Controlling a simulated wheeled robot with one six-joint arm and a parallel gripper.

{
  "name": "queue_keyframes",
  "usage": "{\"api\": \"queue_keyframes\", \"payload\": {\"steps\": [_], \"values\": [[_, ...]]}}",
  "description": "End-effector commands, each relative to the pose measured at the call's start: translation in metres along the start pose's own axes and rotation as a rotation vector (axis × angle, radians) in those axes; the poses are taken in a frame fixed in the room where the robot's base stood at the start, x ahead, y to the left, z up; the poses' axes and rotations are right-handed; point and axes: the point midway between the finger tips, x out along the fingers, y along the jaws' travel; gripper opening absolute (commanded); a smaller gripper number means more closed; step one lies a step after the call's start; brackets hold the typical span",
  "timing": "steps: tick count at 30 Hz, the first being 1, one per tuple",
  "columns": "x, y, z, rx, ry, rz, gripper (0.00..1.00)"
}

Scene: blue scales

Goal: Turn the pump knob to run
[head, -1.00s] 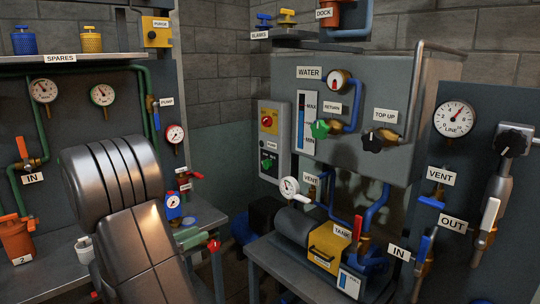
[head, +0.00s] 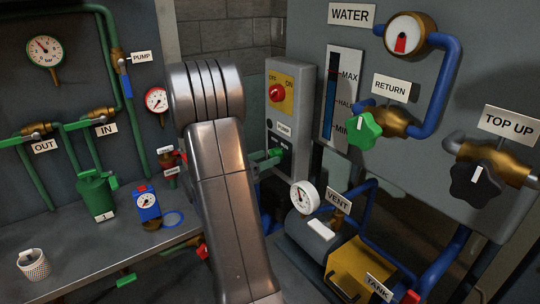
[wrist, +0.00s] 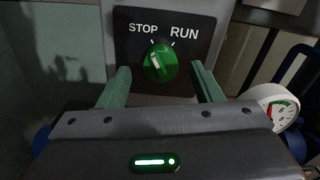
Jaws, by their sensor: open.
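The pump knob (wrist: 160,62) is a round green knob on a black plate (wrist: 190,62) marked STOP and RUN in the wrist view. Its white line leans up and left, towards STOP. My gripper (wrist: 160,68) is open, with one green finger to the left of the knob and one to the right. The knob shows between them, with a gap on each side; how far the fingertips are from the plate is hard to tell. In the head view, my gripper's green fingers (head: 267,158) reach the lower part of the grey pump box (head: 308,95), and my arm hides the knob.
A white gauge (head: 304,197) stands close below right of the box and shows at the right in the wrist view (wrist: 272,108). A red knob on a yellow plate (head: 279,93) sits above.

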Motion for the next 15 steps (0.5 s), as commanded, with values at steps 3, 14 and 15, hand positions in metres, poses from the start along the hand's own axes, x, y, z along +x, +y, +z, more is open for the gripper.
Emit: {"api": "queue_keyframes", "payload": {"steps": [3, 14, 15], "values": [[0.014, 0.0, 0.0, 0.0, 0.001, -0.002, 0.59], [0.024, 0.0, 0.0, 0.0, 0.0, 0.0, 0.59], [0.024, 0.0, 0.0, 0.0, 0.0, 0.0, 0.59]]}}
